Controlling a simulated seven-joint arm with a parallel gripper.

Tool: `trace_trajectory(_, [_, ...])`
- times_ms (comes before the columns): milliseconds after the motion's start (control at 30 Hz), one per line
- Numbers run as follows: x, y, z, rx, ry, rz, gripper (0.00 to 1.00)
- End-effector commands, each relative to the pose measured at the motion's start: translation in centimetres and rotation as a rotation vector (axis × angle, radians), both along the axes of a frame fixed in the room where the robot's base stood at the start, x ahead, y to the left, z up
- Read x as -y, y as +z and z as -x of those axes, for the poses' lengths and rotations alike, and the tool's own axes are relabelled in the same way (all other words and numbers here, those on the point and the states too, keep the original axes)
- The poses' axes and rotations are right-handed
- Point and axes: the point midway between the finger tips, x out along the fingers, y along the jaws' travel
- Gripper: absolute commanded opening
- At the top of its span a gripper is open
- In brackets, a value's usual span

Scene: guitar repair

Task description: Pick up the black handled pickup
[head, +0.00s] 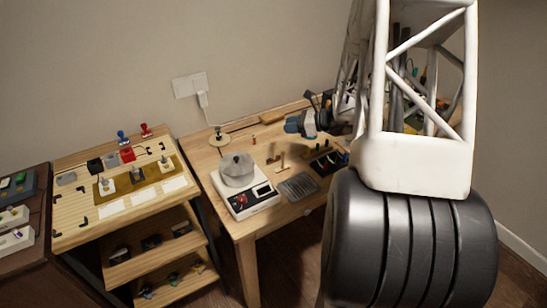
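I cannot pick out the black handled pickup with certainty. A small black block (95,166) lies near the back of the light wooden workbench (62,239) on the left, beside a grey oval piece (67,179). A red piece (127,154) lies to its right, and a blue-handled piece (123,137) and a red-handled piece (146,130) stand at the back edge. Dark pieces (151,242) sit on the shelf below, too small to identify. My gripper is not in view.
A second wooden table (235,222) in the middle holds a white hotplate with a grey pot (237,170), a dark tray (298,186) and a blue tool (301,124). A dark cabinet (38,258) stands far left. My own white and black structure blocks the right side.

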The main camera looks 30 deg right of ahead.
Motion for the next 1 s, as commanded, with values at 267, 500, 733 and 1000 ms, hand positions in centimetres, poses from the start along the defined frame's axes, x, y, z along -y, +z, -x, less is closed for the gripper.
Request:
trace_trajectory(267, [0.2,-0.1,0.0,0.0,-0.007,-0.006,0.31])
trace_trajectory(500, [0.2,-0.6,0.0,-0.001,-0.006,-0.005,0.31])
trace_trajectory(733, [0.2,-2.9,0.0,-0.002,-0.005,-0.006,0.31])
trace_trajectory(1000, [0.1,-5.5,0.0,-0.002,-0.005,-0.006,0.31])
